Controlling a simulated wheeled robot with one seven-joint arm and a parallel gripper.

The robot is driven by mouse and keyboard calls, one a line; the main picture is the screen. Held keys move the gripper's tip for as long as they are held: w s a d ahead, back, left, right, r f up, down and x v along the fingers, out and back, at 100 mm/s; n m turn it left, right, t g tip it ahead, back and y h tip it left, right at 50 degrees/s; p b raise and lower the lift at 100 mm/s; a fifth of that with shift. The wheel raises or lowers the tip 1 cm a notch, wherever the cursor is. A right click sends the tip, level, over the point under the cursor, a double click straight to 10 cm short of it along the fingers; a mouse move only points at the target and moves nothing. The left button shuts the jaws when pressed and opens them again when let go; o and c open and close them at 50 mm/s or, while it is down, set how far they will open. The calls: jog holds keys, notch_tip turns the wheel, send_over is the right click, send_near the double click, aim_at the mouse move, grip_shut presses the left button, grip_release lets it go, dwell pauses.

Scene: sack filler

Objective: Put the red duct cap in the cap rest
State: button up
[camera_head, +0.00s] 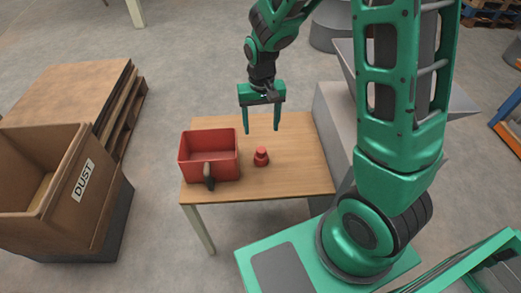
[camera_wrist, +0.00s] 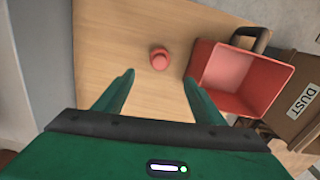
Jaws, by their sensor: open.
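The red duct cap (camera_head: 261,157) stands on the wooden table, just right of the red bin in the head view. It also shows in the wrist view (camera_wrist: 159,59), beyond my fingertips and roughly between their lines. My gripper (camera_head: 262,131) is open and empty above the table, its green fingers pointing down. In the wrist view my gripper (camera_wrist: 158,76) has its fingers spread, with nothing between them. I cannot make out a cap rest for certain in either view.
A red bin (camera_head: 209,146) with a dark handle sits on the table (camera_head: 300,165). A brown box marked DUST (camera_head: 80,185) stands left of the table, near a wooden stack (camera_head: 75,85). A grey machine (camera_head: 340,115) borders the table's right side. The table's right part is clear.

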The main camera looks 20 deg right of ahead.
aim_at(261, 149)
notch_tip(261, 149, down, 2)
jog(key=m, duration=1.3)
jog(key=shift+a+f, duration=0.1)
jog(key=shift+f, duration=0.15)
jog(key=shift+f+m, duration=0.2)
jog(key=shift+m, duration=0.2)
jog(key=shift+f, duration=5.25)
jog(key=c, duration=1.2)
jog(key=shift+r, duration=0.1)
jog(key=shift+c, duration=0.2)
notch_tip(261, 149, up, 10)
jog(key=shift+f, duration=0.15)
jog(key=shift+w, duration=0.1)
